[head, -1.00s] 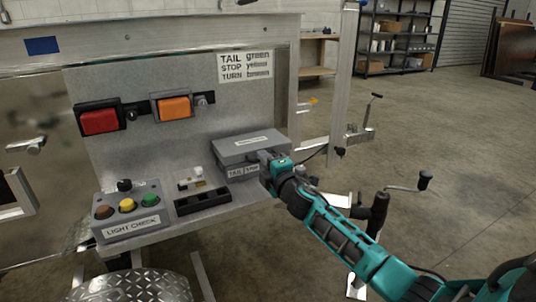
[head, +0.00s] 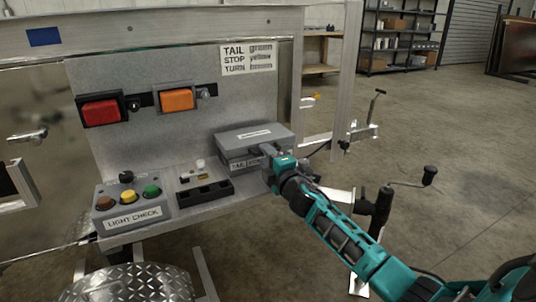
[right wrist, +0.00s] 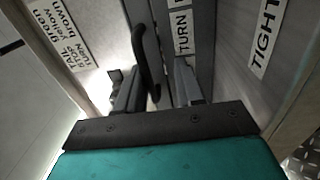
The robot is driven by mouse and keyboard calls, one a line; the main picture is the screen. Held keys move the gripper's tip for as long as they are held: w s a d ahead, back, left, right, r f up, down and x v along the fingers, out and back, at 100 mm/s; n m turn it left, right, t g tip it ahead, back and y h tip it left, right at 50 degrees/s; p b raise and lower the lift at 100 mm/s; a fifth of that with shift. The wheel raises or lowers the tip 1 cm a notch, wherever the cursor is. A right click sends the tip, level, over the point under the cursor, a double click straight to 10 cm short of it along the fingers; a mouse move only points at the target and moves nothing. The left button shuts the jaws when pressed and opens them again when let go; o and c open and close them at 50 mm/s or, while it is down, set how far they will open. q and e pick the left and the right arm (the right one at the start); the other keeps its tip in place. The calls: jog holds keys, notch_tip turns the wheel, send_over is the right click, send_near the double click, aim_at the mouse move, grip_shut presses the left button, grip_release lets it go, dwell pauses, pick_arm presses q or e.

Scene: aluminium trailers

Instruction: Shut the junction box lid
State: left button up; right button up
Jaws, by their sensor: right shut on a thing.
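The grey junction box (head: 238,166) stands on the trailer's shelf, with a label on its front that reads TAIL at the left. Its grey lid (head: 255,134) with a white label lies over the box and looks nearly level. I cannot tell whether its edge touches the box. My right gripper (head: 268,153) is at the front edge of the lid. In the right wrist view, my right gripper (right wrist: 157,90) has a dark curved handle (right wrist: 148,60) between its fingers, in front of the TURN label (right wrist: 183,32). My left gripper is not in view.
A light check box (head: 132,210) with coloured buttons and a black tray (head: 205,192) stand left of the junction box. Red (head: 101,110) and orange (head: 178,99) lamps are on the upright panel. A crank (head: 412,187) stands at right. Open floor lies beyond.

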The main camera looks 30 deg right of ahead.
jog(key=shift+o, duration=1.1)
jog(key=shift+a+f, duration=0.15)
jog(key=shift+f, duration=0.3)
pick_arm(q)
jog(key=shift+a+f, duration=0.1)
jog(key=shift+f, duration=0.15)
pick_arm(e)
jog(key=shift+w, duration=0.1)
jog(key=shift+f, duration=0.1)
jog(key=shift+s, duration=0.4)
pick_arm(q)
jog(key=p, duration=0.1)
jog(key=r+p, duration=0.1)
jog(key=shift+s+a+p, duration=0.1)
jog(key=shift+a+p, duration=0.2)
pick_arm(e)
jog(key=s+a, duration=0.1)
jog(key=s, duration=1.1)
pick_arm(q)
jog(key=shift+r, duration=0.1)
pick_arm(e)
jog(key=shift+a, duration=0.1)
